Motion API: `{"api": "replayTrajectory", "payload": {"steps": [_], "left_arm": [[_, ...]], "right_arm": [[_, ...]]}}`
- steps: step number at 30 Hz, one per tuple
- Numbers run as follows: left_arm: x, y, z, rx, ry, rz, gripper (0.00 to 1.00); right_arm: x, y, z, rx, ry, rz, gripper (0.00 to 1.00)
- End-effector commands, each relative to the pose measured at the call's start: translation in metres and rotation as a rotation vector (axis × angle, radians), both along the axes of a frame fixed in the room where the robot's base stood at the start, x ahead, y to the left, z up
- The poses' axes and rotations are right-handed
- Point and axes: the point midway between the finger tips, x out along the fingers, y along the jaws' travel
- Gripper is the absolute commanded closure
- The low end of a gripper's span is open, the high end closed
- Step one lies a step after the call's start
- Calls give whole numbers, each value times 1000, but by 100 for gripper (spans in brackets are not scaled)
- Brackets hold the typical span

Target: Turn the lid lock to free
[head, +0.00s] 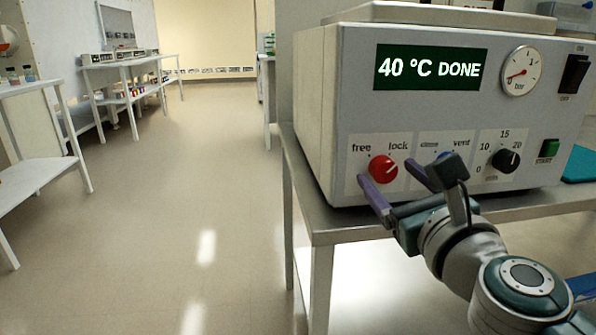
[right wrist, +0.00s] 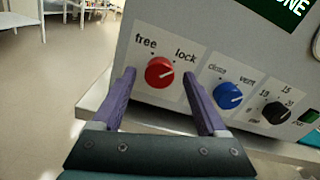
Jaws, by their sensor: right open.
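The lid lock is a red round knob (head: 383,168) on the front panel of a grey machine (head: 345,100), between the labels "free" and "lock". Its white mark points up and right, towards "lock". It also shows in the right wrist view (right wrist: 159,72). My right gripper (head: 384,171) is open, its purple fingers pointing at the panel. In the right wrist view the fingertips (right wrist: 158,75) stand to the left and right of the red knob. I cannot tell whether they touch it. My left gripper is not in view.
A blue close/vent knob (right wrist: 228,95) sits just right of the red knob, partly hidden by a finger in the head view. Further right are a black dial (head: 506,160) and a green START button (head: 549,148). The display reads "40 °C DONE". Open floor lies left.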

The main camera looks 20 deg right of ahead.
Motion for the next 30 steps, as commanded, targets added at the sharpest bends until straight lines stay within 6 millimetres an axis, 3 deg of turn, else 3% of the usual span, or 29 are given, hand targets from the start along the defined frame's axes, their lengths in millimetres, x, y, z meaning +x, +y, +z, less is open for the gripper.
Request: {"api": "replayTrajectory", "payload": {"steps": [7, 27, 30], "left_arm": [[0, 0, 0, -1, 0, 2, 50], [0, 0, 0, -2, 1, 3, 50], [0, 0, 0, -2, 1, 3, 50]], "right_arm": [[1, 0, 0, -1, 0, 0, 24], [0, 0, 0, -1, 0, 0, 99], [1, 0, 0, -1, 0, 0, 100]]}}
